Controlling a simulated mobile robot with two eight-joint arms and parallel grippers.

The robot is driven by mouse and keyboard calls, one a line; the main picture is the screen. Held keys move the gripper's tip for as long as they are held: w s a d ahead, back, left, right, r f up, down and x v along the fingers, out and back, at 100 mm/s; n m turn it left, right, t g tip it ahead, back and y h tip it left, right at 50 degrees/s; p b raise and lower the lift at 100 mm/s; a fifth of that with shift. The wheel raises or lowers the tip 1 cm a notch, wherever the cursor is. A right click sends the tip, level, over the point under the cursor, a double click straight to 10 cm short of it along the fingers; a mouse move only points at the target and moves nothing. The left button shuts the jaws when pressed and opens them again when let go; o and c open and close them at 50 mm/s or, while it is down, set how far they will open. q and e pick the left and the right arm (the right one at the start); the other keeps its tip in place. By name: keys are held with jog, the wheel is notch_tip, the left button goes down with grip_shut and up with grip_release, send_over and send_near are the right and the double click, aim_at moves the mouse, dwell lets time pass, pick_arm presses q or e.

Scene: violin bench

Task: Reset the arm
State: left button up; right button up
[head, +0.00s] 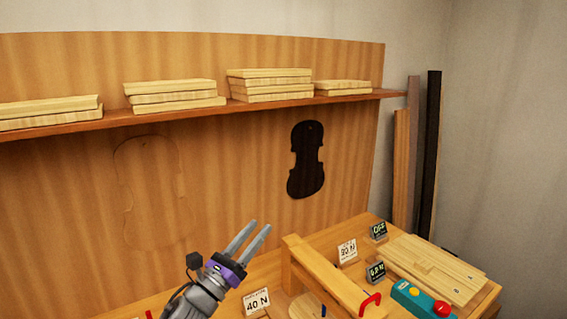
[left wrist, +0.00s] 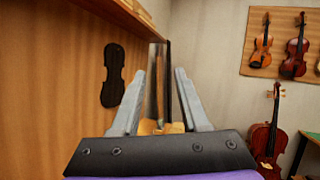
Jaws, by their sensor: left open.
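My left gripper (head: 249,240) is raised in front of the wooden back panel, above the bench. Its two grey fingers point up and to the right and are apart, with nothing between them. The fingers also show in the left wrist view (left wrist: 159,95), spread and empty. My right gripper is in neither view.
The wooden bench (head: 375,225) holds a wooden frame (head: 325,280), a "40 N" card (head: 257,302), a "30 N" card (head: 347,250), small displays (head: 376,272) and a teal box (head: 420,299) with a red button. A shelf (head: 210,113) with stacked boards runs above. A dark violin template (head: 306,160) hangs behind.

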pick_arm(q)
jog(key=s+a+f+n+y, duration=0.25)
jog(key=a+n+y, duration=0.2)
jog(key=n, duration=0.35)
jog(key=s+a+f+n+g+y, duration=0.1)
jog(key=a+f+n+y, duration=0.3)
jog(key=n, duration=0.5)
jog(key=s+a+f+n+y, duration=0.2)
jog(key=a+n+y, duration=0.2)
jog(key=n+y, duration=0.3)
jog(key=s+d+f+n+g+h, duration=0.1)
jog(key=s+f+n+g+h, duration=0.1)
jog(key=s+f+n+g, duration=0.8)
jog(key=s+f+n, duration=0.7)
jog(key=s+f, duration=0.1)
jog(key=s, duration=0.2)
jog(key=shift+s+d+f+g, duration=0.15)
jog(key=shift+f+g, duration=0.1)
jog(key=shift+g, duration=0.05)
